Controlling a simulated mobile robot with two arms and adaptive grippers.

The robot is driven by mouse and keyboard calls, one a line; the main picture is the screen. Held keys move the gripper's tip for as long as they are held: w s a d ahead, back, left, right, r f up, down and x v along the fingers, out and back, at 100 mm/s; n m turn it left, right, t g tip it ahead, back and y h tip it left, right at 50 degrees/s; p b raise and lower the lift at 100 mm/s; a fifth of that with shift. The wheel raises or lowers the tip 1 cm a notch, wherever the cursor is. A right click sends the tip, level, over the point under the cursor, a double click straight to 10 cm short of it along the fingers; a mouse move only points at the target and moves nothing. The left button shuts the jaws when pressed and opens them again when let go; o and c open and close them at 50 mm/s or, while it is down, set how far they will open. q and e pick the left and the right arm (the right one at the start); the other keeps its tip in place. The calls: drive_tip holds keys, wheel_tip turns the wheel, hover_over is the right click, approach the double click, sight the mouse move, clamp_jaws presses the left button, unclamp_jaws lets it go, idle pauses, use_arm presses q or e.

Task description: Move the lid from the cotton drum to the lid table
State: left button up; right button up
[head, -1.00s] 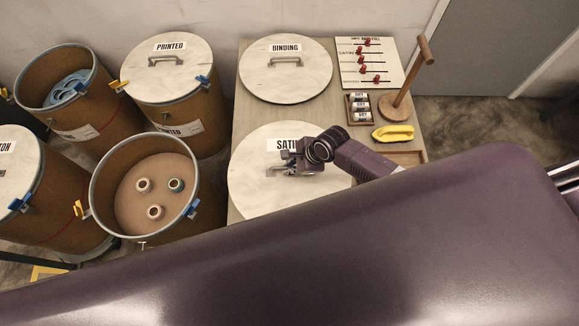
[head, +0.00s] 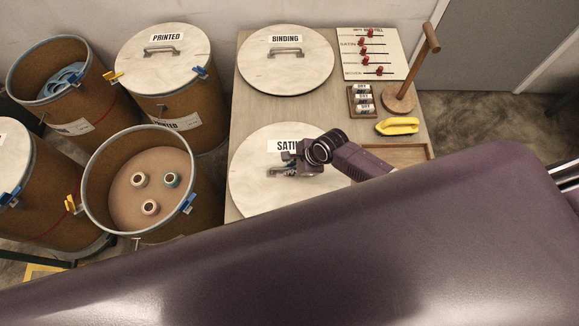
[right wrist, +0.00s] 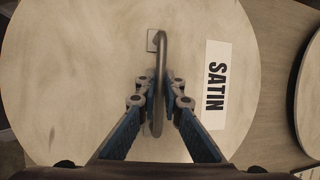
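The lid with the SATIN label (head: 250,185) lies flat on the table (head: 236,120), in front of the lid marked BINDING. My right gripper (head: 292,166) is at its handle. In the right wrist view the fingers (right wrist: 162,88) stand close on both sides of the metal handle (right wrist: 159,115) and look shut on it. At the left edge, a drum has a pale lid (head: 12,160) on top, cut off by the frame; its label is almost wholly out of view now. My left gripper is not in view.
An open drum (head: 88,205) holds three spools. The PRINTED drum (head: 165,85) is lidded; another open drum (head: 25,80) holds blue material. The BINDING lid (head: 285,75), a slider board (head: 372,52), a wooden stand (head: 402,98) and a yellow object (head: 397,126) occupy the table.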

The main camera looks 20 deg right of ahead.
drive_tip(key=o, duration=0.5)
drive_tip(key=shift+r, duration=0.1)
drive_tip(key=shift+o, duration=0.3)
drive_tip(key=shift+s, duration=0.1)
drive_tip(key=v, duration=1.2)
